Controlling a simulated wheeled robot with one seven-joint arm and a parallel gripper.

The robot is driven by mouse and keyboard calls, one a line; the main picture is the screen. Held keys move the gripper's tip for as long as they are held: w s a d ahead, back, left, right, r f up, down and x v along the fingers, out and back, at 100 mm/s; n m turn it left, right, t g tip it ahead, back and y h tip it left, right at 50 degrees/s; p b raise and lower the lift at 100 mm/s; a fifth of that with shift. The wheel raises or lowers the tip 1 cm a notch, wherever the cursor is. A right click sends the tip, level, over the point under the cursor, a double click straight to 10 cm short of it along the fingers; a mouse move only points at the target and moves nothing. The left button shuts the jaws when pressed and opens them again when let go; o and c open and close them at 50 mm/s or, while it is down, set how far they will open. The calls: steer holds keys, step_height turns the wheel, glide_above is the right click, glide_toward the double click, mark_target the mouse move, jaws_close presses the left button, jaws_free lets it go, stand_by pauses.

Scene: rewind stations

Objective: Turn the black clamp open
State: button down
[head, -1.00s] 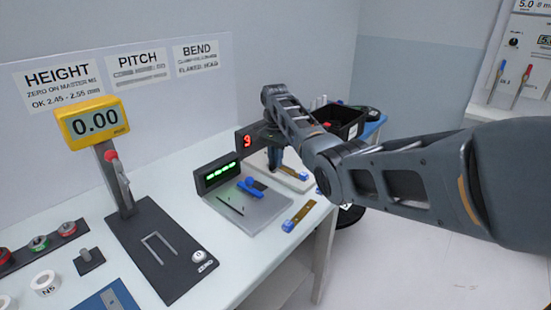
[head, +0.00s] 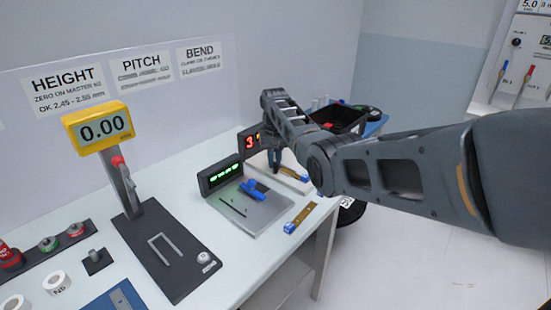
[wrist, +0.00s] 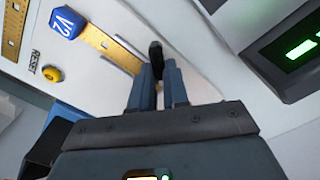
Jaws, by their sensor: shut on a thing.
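The black clamp (wrist: 156,52) shows in the wrist view as a small dark rounded handle at my fingertips, over a pale plate with a brass strip. My gripper (wrist: 157,75) is shut on it, with one blue-grey finger on each side. The clamp's lower part is hidden between the fingers. In the head view my gripper (head: 274,160) points down at the far station, beside the red display. The clamp cannot be made out there.
The red display (head: 249,142) and green display (head: 220,172) stand close by. A black bin (head: 345,119) is behind my arm.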

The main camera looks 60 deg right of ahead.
steer(key=n, duration=0.3)
steer(key=shift+w+a+r+n+p, duration=0.1)
steer(key=shift+n+p, duration=0.2)
steer(key=shift+w+a+n+p, duration=0.1)
steer(key=shift+n+p, duration=0.05)
steer(key=shift+n, duration=0.8)
steer(key=shift+a+n+p, duration=0.1)
steer(key=shift+n+p, duration=0.05)
steer(key=shift+n, duration=0.8)
steer(key=c, duration=1.1)
jaws_free()
step_height(320, 180, up, 8)
steer(key=shift+f, duration=0.2)
